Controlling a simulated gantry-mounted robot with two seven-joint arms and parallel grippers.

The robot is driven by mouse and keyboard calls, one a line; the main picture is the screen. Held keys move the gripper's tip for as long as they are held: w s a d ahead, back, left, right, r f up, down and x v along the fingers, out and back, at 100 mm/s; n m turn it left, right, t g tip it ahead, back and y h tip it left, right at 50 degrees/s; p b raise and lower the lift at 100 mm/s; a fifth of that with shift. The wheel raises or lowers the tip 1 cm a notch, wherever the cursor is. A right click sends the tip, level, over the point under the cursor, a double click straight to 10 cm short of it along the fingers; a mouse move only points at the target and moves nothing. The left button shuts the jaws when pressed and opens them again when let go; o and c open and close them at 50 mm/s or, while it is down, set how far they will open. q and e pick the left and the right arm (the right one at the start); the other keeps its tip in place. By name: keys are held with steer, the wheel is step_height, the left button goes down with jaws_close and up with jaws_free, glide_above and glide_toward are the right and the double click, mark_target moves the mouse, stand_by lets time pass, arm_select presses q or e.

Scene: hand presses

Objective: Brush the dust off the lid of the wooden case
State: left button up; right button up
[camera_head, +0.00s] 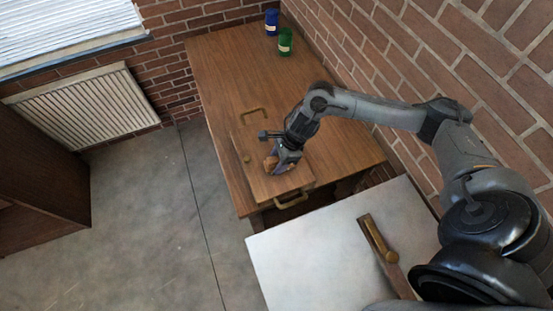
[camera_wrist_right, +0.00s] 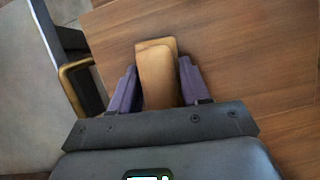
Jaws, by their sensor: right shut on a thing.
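My right gripper (camera_head: 283,158) is over the lid and shut on a tan wooden brush (camera_head: 270,163). In the right wrist view the brush (camera_wrist_right: 157,80) sits between the two purplish fingers, above brown wood. Its bristles are hidden, so I cannot tell whether they touch the lid. I cannot make out dust on the lid. My left gripper is not in view.
A blue can (camera_head: 272,22) and a green can (camera_head: 285,42) stand at the table's (camera_head: 225,65) far end. A brick wall (camera_head: 400,60) runs along the right side. A white surface (camera_head: 305,250) in front holds a brass-and-wood object (camera_head: 378,238).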

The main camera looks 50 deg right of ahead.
mark_target(273, 156)
steer(key=r, duration=0.1)
steer(key=r+p, duration=0.1)
steer(key=w+r, duration=0.1)
steer(key=r, duration=0.1)
steer(key=shift+d, duration=0.25)
steer(key=shift+s+r+p, duration=0.15)
steer(key=shift+r+p, duration=0.45)
steer(key=shift+r, duration=0.1)
steer(key=shift+r+p, duration=0.65)
steer(key=shift+r, duration=0.5)
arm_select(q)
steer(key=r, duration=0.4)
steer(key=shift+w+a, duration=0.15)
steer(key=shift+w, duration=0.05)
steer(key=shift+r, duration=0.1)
arm_select(e)
steer(key=shift+a, duration=0.1)
